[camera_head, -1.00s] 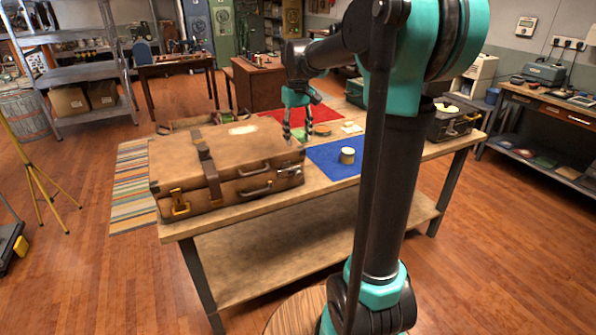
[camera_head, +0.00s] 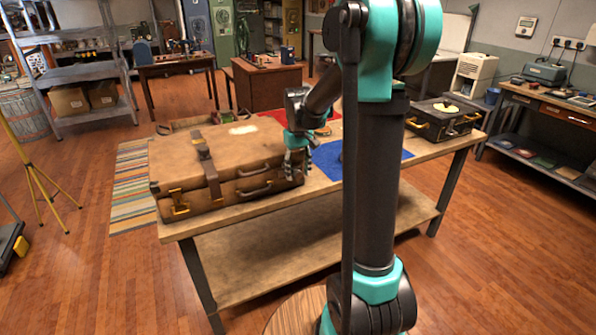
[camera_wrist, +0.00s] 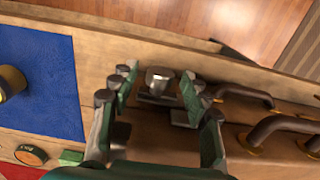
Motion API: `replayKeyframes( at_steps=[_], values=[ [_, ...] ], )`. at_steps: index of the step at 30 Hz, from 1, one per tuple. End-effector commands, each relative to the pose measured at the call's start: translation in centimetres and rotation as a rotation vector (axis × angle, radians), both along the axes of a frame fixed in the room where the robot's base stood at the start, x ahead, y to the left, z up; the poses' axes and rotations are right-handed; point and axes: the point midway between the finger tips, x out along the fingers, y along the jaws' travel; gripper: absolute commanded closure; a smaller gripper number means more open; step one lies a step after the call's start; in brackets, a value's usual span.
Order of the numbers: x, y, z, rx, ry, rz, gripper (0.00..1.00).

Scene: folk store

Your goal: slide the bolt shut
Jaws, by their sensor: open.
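A brown suitcase (camera_head: 240,148) lies on the wooden workbench with its handles toward the front. A metal bolt with a round, pale knob (camera_wrist: 160,77) shows in the wrist view, by the suitcase's edge next to its handles. My gripper (camera_wrist: 156,82) is open, with its fingers on either side of the knob and gaps visible between. I cannot tell whether a finger touches it. In the head view my gripper (camera_head: 297,172) is at the suitcase's right front corner and hides the bolt.
The suitcase handles (camera_wrist: 268,128) are close to the right finger. A blue mat (camera_wrist: 40,80) lies left in the wrist view, with a brass-coloured tin (camera_wrist: 12,80) on it. A black case (camera_head: 445,122) stands at the bench's right end.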

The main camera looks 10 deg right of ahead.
Motion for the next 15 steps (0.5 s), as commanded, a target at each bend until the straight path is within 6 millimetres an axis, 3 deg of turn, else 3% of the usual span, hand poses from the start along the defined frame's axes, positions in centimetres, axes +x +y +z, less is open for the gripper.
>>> replayKeyframes(
  at_steps=[5,15],
  values=[
    [0.00,0.00,0.01,0.000,0.000,0.000,0.56],
    [-0.01,0.00,0.03,0.000,0.000,0.000,0.98]
  ],
)
